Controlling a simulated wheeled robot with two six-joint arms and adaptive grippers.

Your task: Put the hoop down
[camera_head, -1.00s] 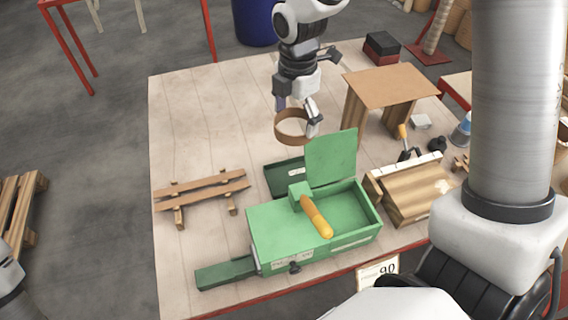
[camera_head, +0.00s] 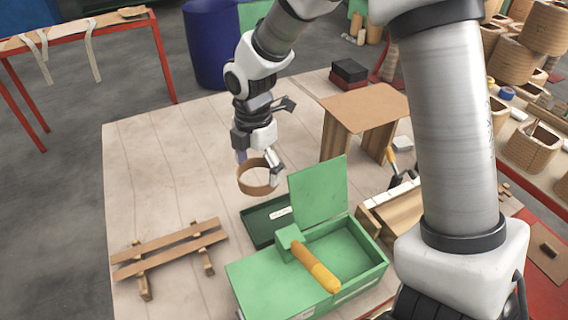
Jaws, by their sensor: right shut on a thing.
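The hoop (camera_head: 254,189) is a thin brown ring in the middle of the head view, above the bare boards of the table. My right gripper (camera_head: 271,170) points down and is shut on the hoop's rim at its right side. The hoop lies roughly level. I cannot tell whether its lower edge touches the table or hangs just above it. My left gripper is out of view.
A wooden rack (camera_head: 170,250) lies front left, a small wooden stand (camera_head: 365,105) behind right. The table (camera_head: 150,165) is clear on the left.

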